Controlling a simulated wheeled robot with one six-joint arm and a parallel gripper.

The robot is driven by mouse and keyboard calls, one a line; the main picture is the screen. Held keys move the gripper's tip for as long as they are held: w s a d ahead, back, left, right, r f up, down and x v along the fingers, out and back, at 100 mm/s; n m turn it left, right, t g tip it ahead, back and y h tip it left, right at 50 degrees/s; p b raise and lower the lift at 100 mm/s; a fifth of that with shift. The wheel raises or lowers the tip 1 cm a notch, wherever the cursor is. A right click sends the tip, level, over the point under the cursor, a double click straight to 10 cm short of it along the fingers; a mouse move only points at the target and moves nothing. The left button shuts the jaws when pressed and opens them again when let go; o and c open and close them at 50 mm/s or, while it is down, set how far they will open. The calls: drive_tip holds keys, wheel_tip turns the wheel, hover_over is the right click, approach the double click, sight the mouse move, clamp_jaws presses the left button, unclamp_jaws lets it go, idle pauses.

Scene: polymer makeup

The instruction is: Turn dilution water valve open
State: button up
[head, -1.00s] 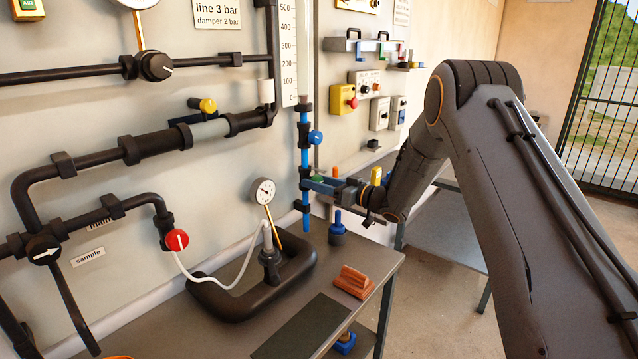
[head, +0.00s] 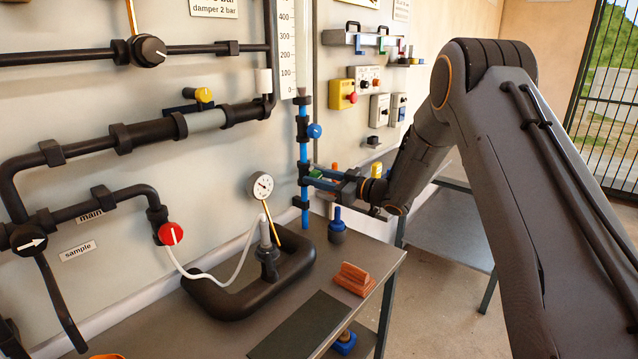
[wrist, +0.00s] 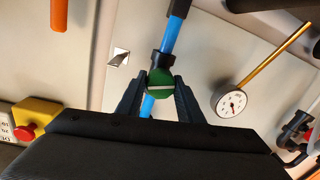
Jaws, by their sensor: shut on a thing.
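A green valve knob (wrist: 160,83) with a pale line sits on a thin upright blue pipe (wrist: 176,24). In the wrist view the line runs roughly across the pipe. My gripper (wrist: 158,96) has its two dark fingers on either side of the knob and is shut on it. In the head view my gripper (head: 318,179) reaches the lower part of the blue pipe (head: 304,150) from the right. There the green knob (head: 316,174) is mostly hidden by the fingers. No label for this knob is readable.
A blue knob (head: 315,131) sits higher on the same pipe. A pressure gauge (head: 261,186) stands to the left on a black base, with a red knob (head: 171,233) beyond. A blue-topped bottle (head: 337,226) and an orange block (head: 354,278) are on the bench below.

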drive_tip(key=shift+s+a+f+n+b, duration=0.1)
drive_tip(key=shift+n+b, duration=0.3)
drive_tip(key=shift+n, duration=0.15)
drive_tip(key=shift+s+a+n+b, duration=0.1)
drive_tip(key=shift+n+b, duration=0.25)
drive_tip(key=shift+n, duration=0.2)
drive_tip(key=o, duration=1)
drive_tip(key=shift+a, duration=0.15)
drive_tip(key=shift+d, duration=0.2)
drive_tip(key=b+v, duration=0.2)
drive_tip(key=v, duration=0.5)
drive_tip(key=shift+s+d, duration=0.2)
drive_tip(key=shift+d, duration=0.1)
